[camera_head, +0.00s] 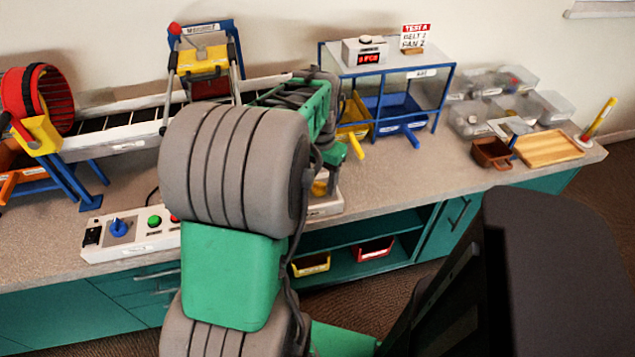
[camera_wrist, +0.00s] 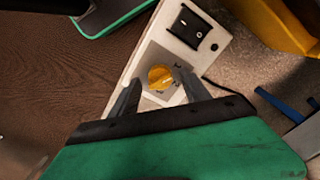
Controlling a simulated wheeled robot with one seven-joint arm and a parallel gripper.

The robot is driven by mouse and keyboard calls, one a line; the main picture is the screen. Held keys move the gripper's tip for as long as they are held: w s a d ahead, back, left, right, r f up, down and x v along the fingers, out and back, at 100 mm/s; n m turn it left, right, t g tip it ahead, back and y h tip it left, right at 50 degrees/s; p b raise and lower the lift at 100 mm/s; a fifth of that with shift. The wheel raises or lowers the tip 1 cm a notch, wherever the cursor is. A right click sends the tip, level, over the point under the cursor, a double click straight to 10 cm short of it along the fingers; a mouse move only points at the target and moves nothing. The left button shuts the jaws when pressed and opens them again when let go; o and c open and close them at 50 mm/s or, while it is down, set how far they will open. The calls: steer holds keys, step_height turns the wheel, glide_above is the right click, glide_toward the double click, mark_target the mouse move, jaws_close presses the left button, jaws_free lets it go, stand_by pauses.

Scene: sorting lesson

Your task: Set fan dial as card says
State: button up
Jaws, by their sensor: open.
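The yellow fan dial (camera_wrist: 160,78) sits on a grey plate on a white control box (camera_wrist: 150,40) in the wrist view. My gripper (camera_wrist: 158,74) is open, with one finger on each side of the dial. I cannot tell whether the fingers touch it. The dial's marks are too small to read. In the head view my arm hides most of that box (camera_head: 328,207), and only a bit of yellow shows. The card (camera_head: 414,40) stands on the blue-framed stand and reads "TEST A, BELT 1, FAN 2".
A black rocker switch (camera_wrist: 195,27) is on the same box. Another control box (camera_head: 130,240) with a blue dial (camera_head: 118,227) and a green button (camera_head: 154,221) lies left on the counter. A blue-framed stand (camera_head: 447,90) with bins stands behind. Clear trays and a wooden tray (camera_head: 548,148) are right.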

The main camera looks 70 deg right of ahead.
steer(key=shift+f, duration=0.3)
steer(key=shift+c, duration=0.3)
jaws_close()
